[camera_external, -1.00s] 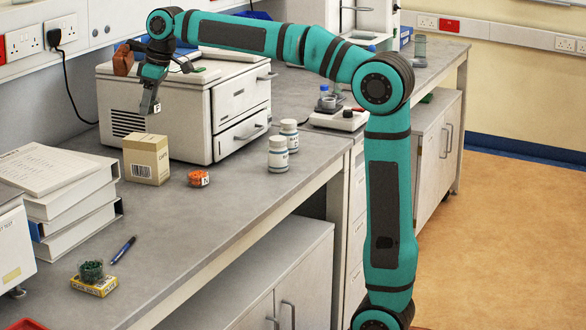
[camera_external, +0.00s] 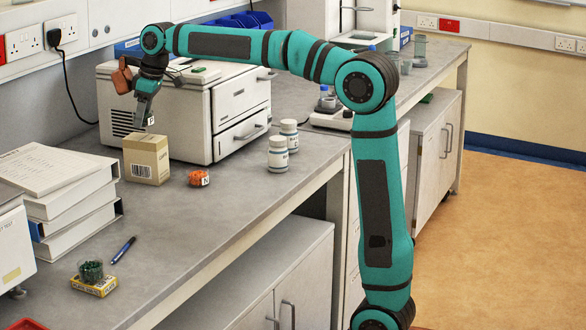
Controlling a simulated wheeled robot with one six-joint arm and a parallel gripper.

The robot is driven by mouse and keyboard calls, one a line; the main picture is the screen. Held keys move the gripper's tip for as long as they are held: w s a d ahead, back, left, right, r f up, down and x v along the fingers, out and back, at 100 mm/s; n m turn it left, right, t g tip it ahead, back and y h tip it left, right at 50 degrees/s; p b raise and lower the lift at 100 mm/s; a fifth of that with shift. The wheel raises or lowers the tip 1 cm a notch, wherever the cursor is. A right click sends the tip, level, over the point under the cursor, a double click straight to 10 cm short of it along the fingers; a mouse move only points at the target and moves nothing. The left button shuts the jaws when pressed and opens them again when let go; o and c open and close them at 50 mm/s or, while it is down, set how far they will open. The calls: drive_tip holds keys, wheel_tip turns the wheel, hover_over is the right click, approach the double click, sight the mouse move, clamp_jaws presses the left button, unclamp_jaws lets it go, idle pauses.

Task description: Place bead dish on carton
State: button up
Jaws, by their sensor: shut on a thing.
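My gripper (camera_external: 143,118) points down just above the tan carton (camera_external: 147,160), which stands upright on the bench. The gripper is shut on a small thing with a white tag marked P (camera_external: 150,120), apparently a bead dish. The fingers hide most of it, so its contents cannot be told. The held thing is close over the carton's top; whether they touch is not clear. Another small dish of orange beads (camera_external: 197,177), with a tag marked N, sits on the bench right of the carton.
A white drawer machine (camera_external: 180,110) stands close behind the carton. A glass of green beads (camera_external: 91,270) stands on a small yellow box (camera_external: 94,287) at the front left. White binders (camera_external: 75,205) are stacked at left. Two white bottles (camera_external: 278,155) stand at right.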

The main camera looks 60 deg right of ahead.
sight(144, 125)
drive_tip(key=shift+f, duration=1.45)
drive_tip(key=shift+f, duration=0.15)
drive_tip(key=o, duration=1)
drive_tip(key=v, duration=1.2)
